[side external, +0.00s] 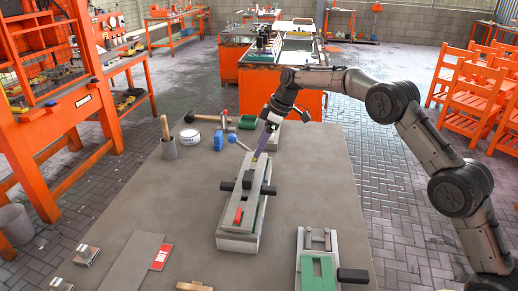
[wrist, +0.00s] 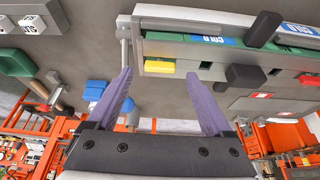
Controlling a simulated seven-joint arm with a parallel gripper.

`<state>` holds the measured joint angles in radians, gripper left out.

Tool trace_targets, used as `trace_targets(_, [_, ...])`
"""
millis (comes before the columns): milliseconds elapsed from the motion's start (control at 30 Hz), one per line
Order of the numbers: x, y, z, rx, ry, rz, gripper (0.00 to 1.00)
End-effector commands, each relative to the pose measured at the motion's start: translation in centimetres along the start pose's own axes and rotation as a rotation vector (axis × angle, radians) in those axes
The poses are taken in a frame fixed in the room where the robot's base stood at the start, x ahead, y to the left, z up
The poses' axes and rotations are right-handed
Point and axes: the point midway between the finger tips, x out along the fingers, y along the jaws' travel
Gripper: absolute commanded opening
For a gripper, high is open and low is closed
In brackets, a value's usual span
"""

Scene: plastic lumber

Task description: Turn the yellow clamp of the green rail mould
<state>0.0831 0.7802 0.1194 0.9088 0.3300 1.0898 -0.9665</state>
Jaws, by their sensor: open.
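The green rail mould (side external: 238,215) is a long grey block with green strips, lying lengthwise in the middle of the table; it also spans the top of the wrist view (wrist: 200,50). The yellow clamp (wrist: 160,66) is a small block on the mould's side near one end. In the side view it is mostly hidden by my gripper. My gripper (side external: 256,158) is over the mould's far end, pointing down. Its purple fingers (wrist: 158,95) are open and empty, with the yellow clamp showing between and beyond the tips. I cannot tell whether they touch it.
The mould also carries black blocks (wrist: 245,77) and a red block (side external: 238,216). A thin rod (wrist: 125,45) stands beside its end, close to one finger. Another mould (side external: 318,265) sits front right.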

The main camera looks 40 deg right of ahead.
Motion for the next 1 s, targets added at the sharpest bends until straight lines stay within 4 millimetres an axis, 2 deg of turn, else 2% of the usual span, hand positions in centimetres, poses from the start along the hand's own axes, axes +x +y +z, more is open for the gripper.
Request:
trace_targets(33, [-1.3, 0.1, -0.1, 0.000, 0.003, 0.005, 0.85])
trace_targets(300, [-7.1, 0.1, 0.0, 0.000, 0.002, 0.005, 0.85])
trace_targets(500, [-10.2, 0.1, 0.0, 0.000, 0.000, 0.002, 0.85])
trace_targets(700, [-11.4, 0.0, 0.1, 0.001, -0.001, 0.000, 0.85])
trace_targets(1000, [-11.4, 0.0, 0.0, 0.000, -0.001, 0.000, 0.85])
